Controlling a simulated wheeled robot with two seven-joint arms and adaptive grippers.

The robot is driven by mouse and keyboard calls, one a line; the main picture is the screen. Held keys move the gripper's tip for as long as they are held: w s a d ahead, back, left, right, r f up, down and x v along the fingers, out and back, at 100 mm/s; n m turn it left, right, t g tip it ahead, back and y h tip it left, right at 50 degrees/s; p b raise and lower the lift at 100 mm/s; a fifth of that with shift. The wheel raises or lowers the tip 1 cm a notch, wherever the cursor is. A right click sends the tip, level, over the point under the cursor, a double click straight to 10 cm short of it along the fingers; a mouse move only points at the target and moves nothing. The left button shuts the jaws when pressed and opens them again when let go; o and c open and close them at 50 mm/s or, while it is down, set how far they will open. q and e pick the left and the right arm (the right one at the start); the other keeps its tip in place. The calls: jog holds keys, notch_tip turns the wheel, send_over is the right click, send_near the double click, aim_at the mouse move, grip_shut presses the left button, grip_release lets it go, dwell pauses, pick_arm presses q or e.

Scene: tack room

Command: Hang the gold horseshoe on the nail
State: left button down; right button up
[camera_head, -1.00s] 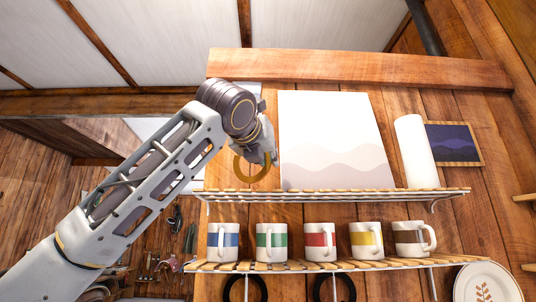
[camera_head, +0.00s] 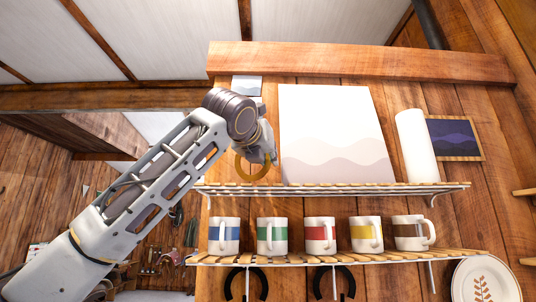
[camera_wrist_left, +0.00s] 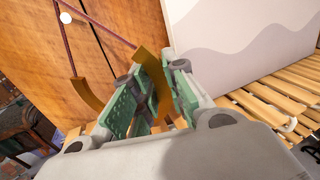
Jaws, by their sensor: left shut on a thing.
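The gold horseshoe (camera_head: 252,179) hangs in my left gripper (camera_head: 266,157), left of the white wave-pattern panel and just above the left end of the upper shelf. In the left wrist view my left gripper (camera_wrist_left: 153,85) is shut on one side of the gold horseshoe (camera_wrist_left: 148,66), whose other arm sticks out to the left of the fingers. A small white round thing (camera_wrist_left: 66,17) shows on the wood wall at the upper left of that view, apart from the horseshoe. I cannot tell whether it is the nail. My right gripper is not in view.
The upper slatted shelf (camera_head: 330,188) bears the wave-pattern panel (camera_head: 330,125) and a white cylinder (camera_head: 416,147). The lower shelf (camera_head: 330,258) holds several striped mugs. Dark horseshoes (camera_head: 245,286) hang below it. A small picture (camera_head: 247,85) is above my gripper.

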pick_arm(q)
jog(key=shift+w+f, duration=0.15)
jog(key=shift+w, duration=0.45)
jog(key=shift+w+f, duration=0.1)
jog(key=shift+w, duration=0.05)
jog(key=shift+w+f, duration=0.2)
jog(key=shift+w, duration=0.1)
jog(key=c, duration=1.4)
grip_release()
jog(key=shift+o, duration=0.2)
jog(key=shift+s, duration=0.2)
jog(key=v, duration=1.1)
jog(key=shift+s, duration=0.35)
jog(key=shift+a+f, duration=0.1)
